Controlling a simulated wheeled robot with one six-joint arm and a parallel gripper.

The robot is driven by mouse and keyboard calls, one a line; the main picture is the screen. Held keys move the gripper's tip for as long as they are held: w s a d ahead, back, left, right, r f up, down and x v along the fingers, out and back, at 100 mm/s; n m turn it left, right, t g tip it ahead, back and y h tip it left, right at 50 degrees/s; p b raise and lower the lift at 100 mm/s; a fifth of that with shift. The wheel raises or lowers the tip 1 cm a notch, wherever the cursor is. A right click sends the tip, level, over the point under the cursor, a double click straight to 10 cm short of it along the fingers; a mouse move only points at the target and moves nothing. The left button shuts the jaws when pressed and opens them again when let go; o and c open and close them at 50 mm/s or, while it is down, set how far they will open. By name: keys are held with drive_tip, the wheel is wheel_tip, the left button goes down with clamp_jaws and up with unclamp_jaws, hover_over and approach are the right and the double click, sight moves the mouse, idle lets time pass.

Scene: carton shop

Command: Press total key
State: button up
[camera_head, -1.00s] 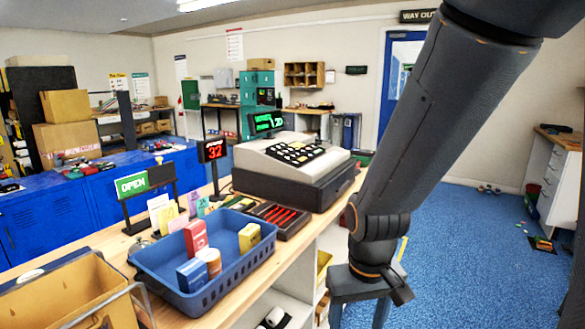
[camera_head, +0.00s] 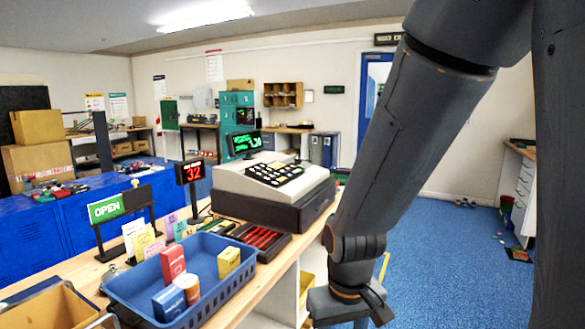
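The cash register (camera_head: 255,180) stands on the wooden counter, with a pale sloped top and a dark lower body. Its keypad (camera_head: 274,174) has dark and white keys facing up; the total key cannot be picked out at this size. A display with green digits (camera_head: 244,143) stands at the register's back. My gripper (camera_head: 347,305) hangs at the bottom of the picture, in front of and to the right of the register, below its keys and apart from it. Its fingertips are cut off by the lower edge, so its opening does not show.
A blue basket (camera_head: 215,296) with small boxes and a tray of red items (camera_head: 261,237) sit on the counter (camera_head: 262,276) before the register.

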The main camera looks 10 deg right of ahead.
clamp_jaws()
idle(1.4)
